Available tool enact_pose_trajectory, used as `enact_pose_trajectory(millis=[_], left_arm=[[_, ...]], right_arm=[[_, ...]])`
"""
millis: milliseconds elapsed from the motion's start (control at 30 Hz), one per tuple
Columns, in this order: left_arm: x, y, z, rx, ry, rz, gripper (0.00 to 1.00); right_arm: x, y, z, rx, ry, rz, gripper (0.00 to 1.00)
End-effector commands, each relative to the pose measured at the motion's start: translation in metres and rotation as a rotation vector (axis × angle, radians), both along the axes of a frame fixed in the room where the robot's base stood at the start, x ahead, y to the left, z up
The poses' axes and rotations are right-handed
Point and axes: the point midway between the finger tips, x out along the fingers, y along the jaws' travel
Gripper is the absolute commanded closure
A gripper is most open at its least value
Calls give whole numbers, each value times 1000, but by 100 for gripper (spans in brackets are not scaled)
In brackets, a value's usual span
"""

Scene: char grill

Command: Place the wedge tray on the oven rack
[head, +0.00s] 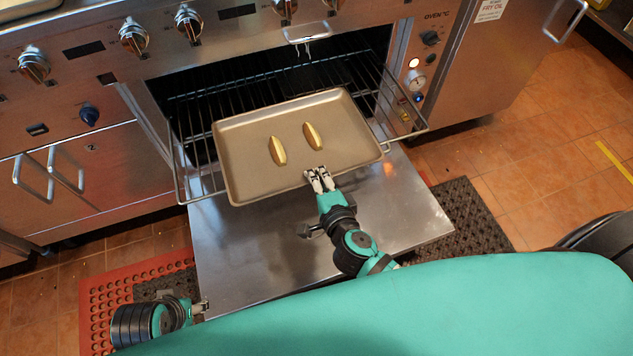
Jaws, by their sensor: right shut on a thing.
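The wedge tray (250,181) is a shallow beige-brown baking tray with two yellow wedges, one on the left (277,151) and one on the right (312,136). It is over the pulled-out wire oven rack (181,183), slightly turned; I cannot tell if it rests on the wires. My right gripper (319,178) is shut on the tray's near rim, right of its middle. My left gripper (203,305) is low at the left, away from the tray; its fingers are too small and edge-on to read.
The open oven door (270,255) lies flat below the rack. Knobs (134,38) line the panel above the oven opening. A cabinet (480,70) stands to the right. A red mat (105,300) and a dark mat (465,215) lie on the tiled floor.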

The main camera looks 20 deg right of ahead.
Motion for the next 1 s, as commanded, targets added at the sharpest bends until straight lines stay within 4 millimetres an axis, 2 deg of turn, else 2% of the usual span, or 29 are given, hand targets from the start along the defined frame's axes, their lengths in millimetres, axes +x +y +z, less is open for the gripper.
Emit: enact_pose_trajectory(millis=[100, 233, 667, 700, 867, 900, 1000], left_arm=[[-4, 1, 21, -1, -15, 1, 60], [-8, 2, 36, -1, -21, 2, 60], [-10, 2, 42, -1, -22, 2, 60], [-10, 2, 43, -1, -24, 2, 60], [-10, 2, 43, -1, -24, 2, 60], [-10, 2, 43, -1, -24, 2, 60], [-10, 2, 43, -1, -24, 2, 60]], right_arm=[[1, 0, -9, 2, -5, 0, 100], [1, 0, -13, 2, -5, 0, 100], [1, 0, -15, 0, -5, 1, 100], [0, 0, -18, -1, 0, 0, 91], [0, 0, -17, 0, 0, 0, 70], [0, 0, -17, 0, 0, 0, 67], [0, 0, -17, 0, 0, 0, 67]])
